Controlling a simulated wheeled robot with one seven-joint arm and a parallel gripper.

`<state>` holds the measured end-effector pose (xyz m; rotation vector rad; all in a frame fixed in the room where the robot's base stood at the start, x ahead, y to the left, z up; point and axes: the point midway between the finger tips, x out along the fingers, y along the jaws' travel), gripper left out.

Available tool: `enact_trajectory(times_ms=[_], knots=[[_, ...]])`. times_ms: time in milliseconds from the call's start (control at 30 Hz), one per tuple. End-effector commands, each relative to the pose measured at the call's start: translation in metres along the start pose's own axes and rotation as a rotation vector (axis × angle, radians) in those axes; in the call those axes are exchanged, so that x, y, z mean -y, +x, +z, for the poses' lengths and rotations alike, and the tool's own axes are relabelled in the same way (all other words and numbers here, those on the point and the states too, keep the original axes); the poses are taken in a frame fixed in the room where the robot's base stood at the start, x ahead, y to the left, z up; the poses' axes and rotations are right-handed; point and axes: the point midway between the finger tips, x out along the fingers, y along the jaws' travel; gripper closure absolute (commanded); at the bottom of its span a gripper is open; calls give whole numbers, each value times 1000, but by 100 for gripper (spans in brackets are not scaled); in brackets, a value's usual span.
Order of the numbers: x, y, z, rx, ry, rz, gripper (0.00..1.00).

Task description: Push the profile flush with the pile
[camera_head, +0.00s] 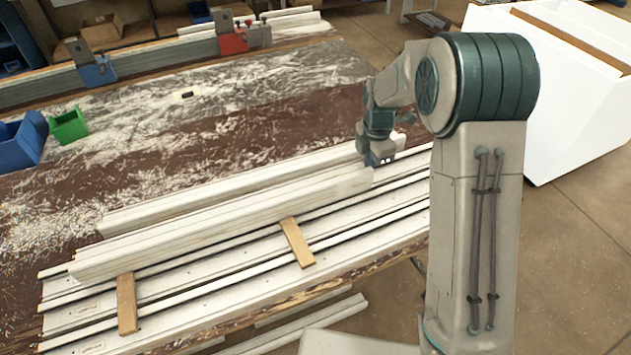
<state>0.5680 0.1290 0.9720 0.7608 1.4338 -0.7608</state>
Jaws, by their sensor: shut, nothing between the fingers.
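Long white profiles lie on the brown bench. A flat pile of them (190,282) is at the front, its left ends close to the bench's left edge. One raised white profile (215,220) lies along the back of the pile, its left end set a little to the right of the pile's left ends. Another white profile (150,212) lies just behind it. My gripper (376,162) is shut and empty, pointing down at the right end of the raised profile. Whether it touches the profile I cannot tell. My arm hides the pile's right ends.
Two wooden strips (126,303) (297,243) lie across the pile. Blue (22,142) and green (68,126) bins stand at the left. A rail with a blue clamp (98,72) and a red clamp (232,42) runs along the back. The shavings-covered middle is mostly clear.

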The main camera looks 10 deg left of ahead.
Motion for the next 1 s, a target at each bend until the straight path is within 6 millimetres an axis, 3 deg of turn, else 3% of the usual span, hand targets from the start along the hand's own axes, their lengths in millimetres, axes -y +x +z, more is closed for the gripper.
enact_trajectory(times_ms=[1000], knots=[[0, 0, -77, -1, -1, 0, 100]])
